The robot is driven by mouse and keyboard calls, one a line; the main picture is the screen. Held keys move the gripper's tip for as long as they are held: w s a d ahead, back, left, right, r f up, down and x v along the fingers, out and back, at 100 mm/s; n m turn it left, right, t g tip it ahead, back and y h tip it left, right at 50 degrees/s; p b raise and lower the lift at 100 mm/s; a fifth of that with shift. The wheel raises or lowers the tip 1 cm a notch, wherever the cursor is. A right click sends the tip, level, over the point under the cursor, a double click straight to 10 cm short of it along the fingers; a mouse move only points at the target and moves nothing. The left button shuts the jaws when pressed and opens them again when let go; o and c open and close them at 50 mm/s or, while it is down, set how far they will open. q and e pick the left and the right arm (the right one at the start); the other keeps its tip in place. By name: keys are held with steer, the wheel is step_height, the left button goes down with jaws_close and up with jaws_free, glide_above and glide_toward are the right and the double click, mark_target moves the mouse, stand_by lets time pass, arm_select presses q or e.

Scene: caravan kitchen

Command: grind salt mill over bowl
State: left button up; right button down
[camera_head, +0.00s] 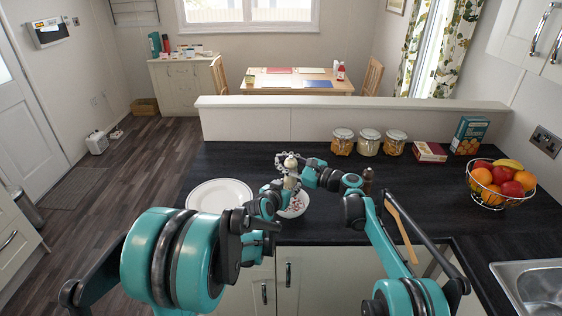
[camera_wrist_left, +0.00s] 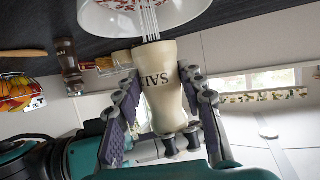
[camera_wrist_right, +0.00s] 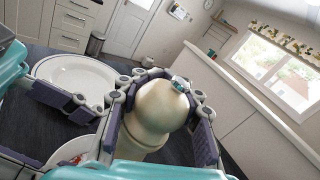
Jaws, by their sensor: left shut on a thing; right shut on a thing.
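The cream salt mill (camera_head: 290,165) is held upright above the white bowl (camera_head: 297,209), which stands on the dark counter with red and pale pieces inside. My left gripper (camera_head: 287,184) is shut on the mill's body; in the left wrist view the lettered body (camera_wrist_left: 165,85) sits between its fingers. My right gripper (camera_head: 291,158) is shut around the mill's rounded head (camera_wrist_right: 157,104), seen in the right wrist view. Thin white streaks (camera_wrist_left: 150,22) run between the mill's base and the bowl in the left wrist view. My arms partly hide the bowl in the head view.
A white plate (camera_head: 219,194) lies left of the bowl. A dark mill (camera_head: 368,178) and a wooden utensil (camera_head: 402,232) are to the right. Several jars (camera_head: 369,142), boxes (camera_head: 469,135), a fruit basket (camera_head: 500,184) and the sink (camera_head: 535,285) lie farther right.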

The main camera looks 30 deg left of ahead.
mark_target(294, 168)
steer(key=shift+t, duration=0.3)
steer(key=shift+w+d+m+t+h, duration=0.1)
steer(key=shift+w+m+t+h, duration=0.3)
steer(key=shift+m+t, duration=0.75)
steer(key=shift+w+d+m+t+h, duration=0.15)
steer(key=shift+m+t+h, duration=0.5)
steer(key=shift+t, duration=0.85)
steer(key=shift+w+a+m+t+h, duration=0.1)
steer(key=shift+w+m+t+h, duration=0.25)
steer(key=shift+m+t, duration=0.85)
steer(key=shift+d+t, duration=0.15)
steer(key=shift+t, duration=0.2)
steer(key=c, duration=1)
jaws_free()
steer(key=v, duration=0.7)
steer(key=shift+s+d, duration=0.15)
steer(key=shift+d, duration=0.05)
